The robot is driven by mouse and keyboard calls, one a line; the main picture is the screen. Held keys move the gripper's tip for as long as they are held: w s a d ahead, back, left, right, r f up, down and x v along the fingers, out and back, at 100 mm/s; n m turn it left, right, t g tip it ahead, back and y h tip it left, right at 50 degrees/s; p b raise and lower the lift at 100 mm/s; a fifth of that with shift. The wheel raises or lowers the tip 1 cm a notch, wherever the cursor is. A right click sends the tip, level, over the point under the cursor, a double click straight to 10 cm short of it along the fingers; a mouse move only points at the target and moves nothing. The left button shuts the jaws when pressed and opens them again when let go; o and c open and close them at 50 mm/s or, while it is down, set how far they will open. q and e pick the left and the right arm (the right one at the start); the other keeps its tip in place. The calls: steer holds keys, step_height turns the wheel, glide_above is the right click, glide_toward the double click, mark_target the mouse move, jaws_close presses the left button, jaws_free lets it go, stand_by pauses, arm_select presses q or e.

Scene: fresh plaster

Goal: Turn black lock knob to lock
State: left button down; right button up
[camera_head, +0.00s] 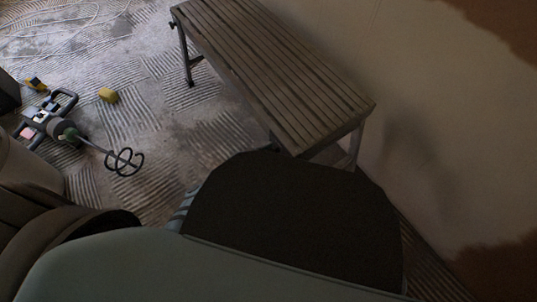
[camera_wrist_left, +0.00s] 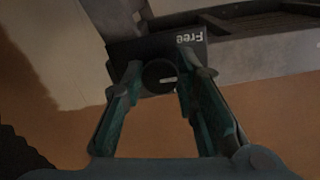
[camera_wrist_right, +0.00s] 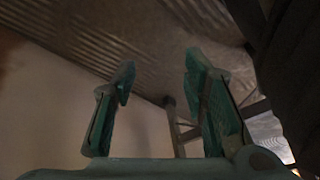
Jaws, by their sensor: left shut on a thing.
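The black lock knob (camera_wrist_left: 159,77) shows in the left wrist view, round, with a short white mark pointing right in the picture. It sits on a dark plate (camera_wrist_left: 150,50) that bears the word "Free", upside down in this view. My left gripper (camera_wrist_left: 160,68) is shut on the knob, one finger on each side. My right gripper (camera_wrist_right: 160,76) is open and empty in the right wrist view, away from the knob. In the head view my own arm links cover the lower part, and the knob is hidden.
A slatted work bench (camera_head: 270,70) stands along the plastered wall (camera_head: 430,130). A mixer with a spiral paddle (camera_head: 125,161), a yellow sponge (camera_head: 108,95) and a small yellow tool (camera_head: 36,84) lie on the ridged floor at left. A pale cable (camera_head: 60,25) lies behind them.

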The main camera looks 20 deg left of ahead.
arm_select(q)
steer(key=m, duration=0.2)
steer(key=shift+m, duration=0.4)
steer(key=m, duration=0.2)
steer(key=shift+m+b, duration=0.3)
steer(key=shift+m, duration=1.4)
steer(key=shift+a+m+b, duration=0.1)
steer(key=shift+m+b, duration=0.2)
steer(key=shift+m, duration=0.1)
steer(key=m+b, duration=0.1)
steer(key=m, duration=0.3)
steer(key=shift+m, duration=0.3)
steer(key=shift+m+b, duration=0.65)
steer(key=shift+m, duration=1.55)
arm_select(e)
step_height(320, 180, up, 8)
steer(key=shift+a+f+n+g, duration=0.15)
steer(key=shift+a+n+g, duration=0.15)
steer(key=shift+a, duration=0.15)
